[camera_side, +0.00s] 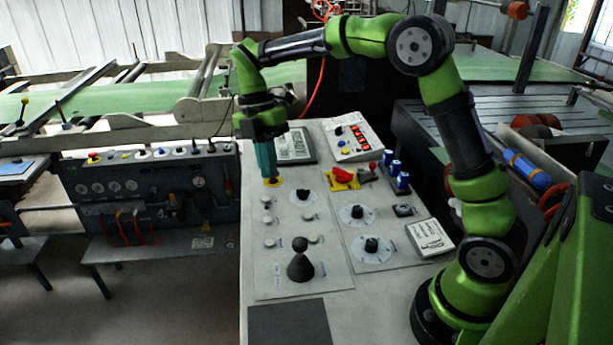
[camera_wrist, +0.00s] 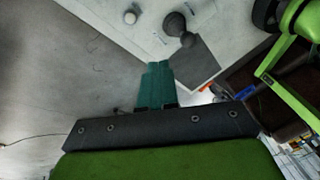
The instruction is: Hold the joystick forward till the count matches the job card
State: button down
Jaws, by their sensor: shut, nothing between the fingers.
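The joystick (camera_side: 300,262), a dark cone-shaped boot with a ball knob, stands about upright at the front of the left panel. It also shows at the top of the wrist view (camera_wrist: 175,24). My gripper (camera_side: 270,180) has teal fingers, shut and empty, pointing down behind the joystick and apart from it. The fingers also show in the wrist view (camera_wrist: 158,66). A grey display (camera_side: 295,146) and a white card (camera_side: 430,238) are too small to read.
A red-handled switch on a yellow plate (camera_side: 343,178), blue-capped parts (camera_side: 392,170) and black knobs (camera_side: 358,212) sit to the right. A dark pad (camera_side: 289,325) lies in front.

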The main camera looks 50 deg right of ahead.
aim_at(300, 252)
jog(key=s+a+f, duration=0.2)
jog(key=s+f, duration=0.4)
jog(key=f, duration=0.4)
jog(key=shift+s, duration=0.35)
jog(key=shift+a+f, duration=0.1)
